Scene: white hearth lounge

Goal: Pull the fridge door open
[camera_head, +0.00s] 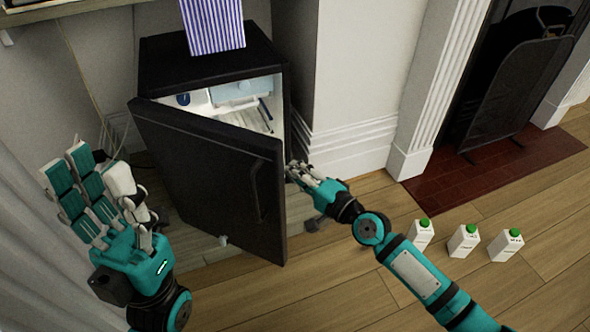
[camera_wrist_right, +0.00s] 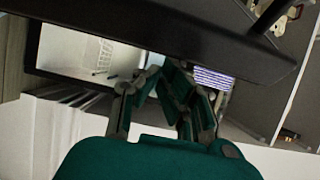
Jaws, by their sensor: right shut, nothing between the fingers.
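The small black fridge (camera_head: 165,65) has its door (camera_head: 205,165) standing partly open, hinged at the left. The white interior with its shelves (camera_head: 262,120) shows in the gap. The door's bar handle (camera_head: 258,190) is near its free right edge. My right gripper (camera_head: 298,172) is shut and empty, just right of that free edge; I cannot tell whether it touches the door. In the wrist view my right fingers (camera_wrist_right: 168,88) are below the dark door (camera_wrist_right: 160,22), with the interior (camera_wrist_right: 85,52) beyond. My left gripper (camera_head: 90,185) is open and empty, left of the door.
A blue-striped box (camera_head: 212,25) stands on top of the fridge. Several white cartons with green caps stand on the floor to the right, such as this one (camera_head: 463,241). A wall with white skirting (camera_head: 350,145) is right of the fridge.

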